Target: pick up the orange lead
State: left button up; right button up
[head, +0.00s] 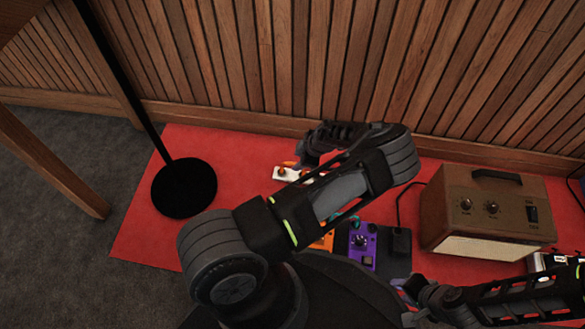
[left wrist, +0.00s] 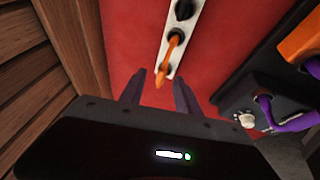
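The orange lead (left wrist: 172,50) shows in the left wrist view as a short orange plug and cable on a white strip (left wrist: 178,35). In the head view, the orange lead (head: 283,171) is a small orange spot on the white strip (head: 292,175) on the red mat. My left gripper (left wrist: 159,78) is open, with one finger on each side of the lead's near end; I see no contact. In the head view my own arm hides most of this gripper and part of the strip. My right arm crosses the lower right, and its gripper cannot be made out.
Orange (head: 322,243) and purple (head: 362,246) pedals lie right of the strip, partly behind my arm. A brown amplifier (head: 485,212) stands further right. A round black stand base (head: 184,188) is at left. The wooden slat wall (head: 270,60) rises close behind the mat.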

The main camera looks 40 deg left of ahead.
aim_at(294, 163)
pick_arm(q)
jog(key=b+x, duration=0.2)
jog(key=x, duration=0.2)
jog(key=shift+s+f, duration=0.15)
jog(key=shift+a+f, duration=0.15)
jog(key=shift+f, duration=0.15)
jog(key=shift+c, duration=0.3)
grip_shut()
